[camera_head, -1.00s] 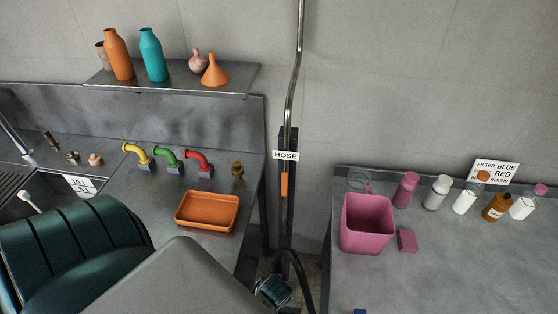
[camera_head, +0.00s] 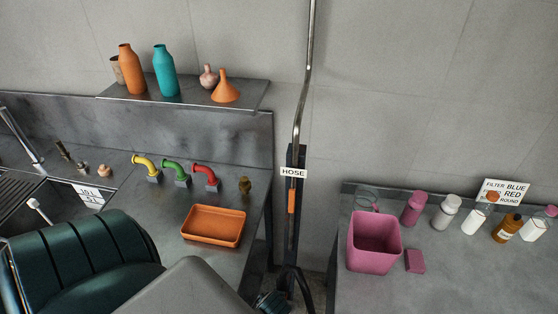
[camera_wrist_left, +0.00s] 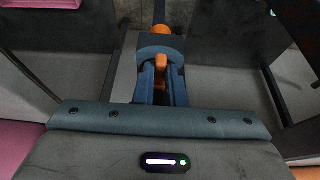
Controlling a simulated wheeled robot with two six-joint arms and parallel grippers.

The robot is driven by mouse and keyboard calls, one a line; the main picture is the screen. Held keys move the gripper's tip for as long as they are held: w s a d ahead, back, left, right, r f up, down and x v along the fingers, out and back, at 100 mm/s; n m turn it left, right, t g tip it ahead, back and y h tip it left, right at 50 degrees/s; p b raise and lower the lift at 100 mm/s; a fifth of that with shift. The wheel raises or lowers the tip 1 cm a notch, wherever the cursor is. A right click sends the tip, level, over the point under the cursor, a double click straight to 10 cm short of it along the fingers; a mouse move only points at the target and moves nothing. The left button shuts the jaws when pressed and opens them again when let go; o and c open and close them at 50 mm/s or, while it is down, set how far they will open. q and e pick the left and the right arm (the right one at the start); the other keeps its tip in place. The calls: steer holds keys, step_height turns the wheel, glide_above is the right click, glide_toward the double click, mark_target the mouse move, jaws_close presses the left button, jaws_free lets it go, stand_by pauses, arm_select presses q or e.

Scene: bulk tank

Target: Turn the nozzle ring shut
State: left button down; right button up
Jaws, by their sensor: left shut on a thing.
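In the left wrist view my left gripper (camera_wrist_left: 161,85) has its two blue fingers closed on a narrow orange piece (camera_wrist_left: 161,68), which I take to be the nozzle ring. A rounder orange part (camera_wrist_left: 162,31) shows just beyond the fingertips. The fingers hide most of the held piece, so its turn position cannot be told. In the head view an orange part (camera_head: 291,201) sits upright on the dark post below the HOSE sign (camera_head: 293,172). My left fingertips are not visible in the head view. My right gripper is in neither view.
A black hose (camera_head: 300,282) curves at the post's foot, in the gap between two counters. The left counter holds an orange tray (camera_head: 213,227) and coloured taps (camera_head: 205,178). The right counter holds a pink bin (camera_head: 374,245), a pink block (camera_head: 415,261) and several bottles.

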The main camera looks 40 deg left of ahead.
arm_select(q)
steer(key=shift+s, duration=0.1)
stand_by(0.5)
stand_by(0.3)
steer(key=c, duration=1.5)
jaws_free()
steer(key=shift+s+d+r, duration=0.1)
steer(key=shift+d+r, duration=0.05)
steer(key=shift+r, duration=0.3)
steer(key=shift+b+v, duration=1.3)
steer(key=shift+v, duration=3.55)
